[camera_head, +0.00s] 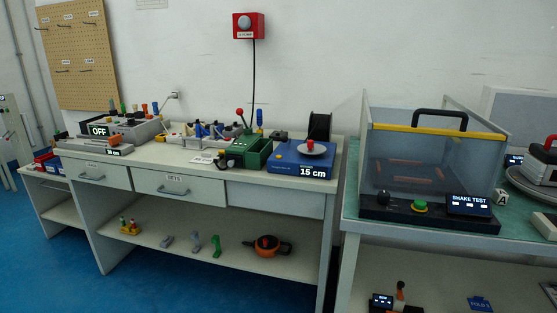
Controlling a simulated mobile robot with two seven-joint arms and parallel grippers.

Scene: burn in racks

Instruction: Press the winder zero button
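A blue box (300,160) that looks like the winder sits at the right end of the left workbench. Its front display (313,171) reads "15 cm". A grey disc with a red knob (311,143) is on its top. A black spool (319,127) stands behind it. The zero button is too small to make out for certain on the box. Neither of my grippers is in view.
The left workbench (210,172) is crowded with tools and a box reading "OFF" (98,130). A clear-walled "SHAKE TEST" unit (430,210) stands on the right bench. Blue floor is free at front left.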

